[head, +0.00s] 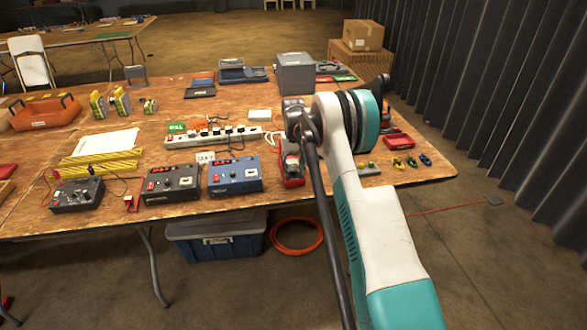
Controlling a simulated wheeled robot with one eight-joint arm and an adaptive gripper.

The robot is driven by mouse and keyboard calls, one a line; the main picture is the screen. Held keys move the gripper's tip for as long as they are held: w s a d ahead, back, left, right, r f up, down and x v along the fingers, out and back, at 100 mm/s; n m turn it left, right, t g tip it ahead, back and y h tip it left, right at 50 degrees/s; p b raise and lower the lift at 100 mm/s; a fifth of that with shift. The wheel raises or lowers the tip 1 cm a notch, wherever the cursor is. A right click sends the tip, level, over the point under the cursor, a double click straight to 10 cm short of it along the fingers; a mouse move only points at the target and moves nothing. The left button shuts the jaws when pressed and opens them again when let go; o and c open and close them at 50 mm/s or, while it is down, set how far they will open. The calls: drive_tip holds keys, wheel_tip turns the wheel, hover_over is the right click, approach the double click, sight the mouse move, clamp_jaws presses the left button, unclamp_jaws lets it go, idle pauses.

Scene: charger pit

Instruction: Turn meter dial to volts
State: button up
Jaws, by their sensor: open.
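In the head view my arm reaches over the table from the lower right. The grey metal part at its end, my gripper (298,123), is above the right half of the table, and it is open. Its fingertips are hard to make out. A red-cased device with a dark face (291,167) lies just below it, partly hidden by the arm; it may be the meter. A black box with knobs and leads (77,194) stands at the front left, apart from the gripper. No dial setting is readable.
Two boxes with red displays, one black (171,184) and one blue (235,176), stand along the front edge. A white power strip (214,137) lies behind them. Small coloured clips (411,161) and a red tray (398,141) are right of the arm. A grey box (295,73) stands behind.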

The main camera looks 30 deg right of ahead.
clamp_jaws()
drive_tip(key=shift+m, duration=0.4)
drive_tip(key=m+p, duration=0.1)
drive_tip(key=m, duration=0.9)
drive_tip(key=shift+m+p, duration=0.4)
idle(0.4)
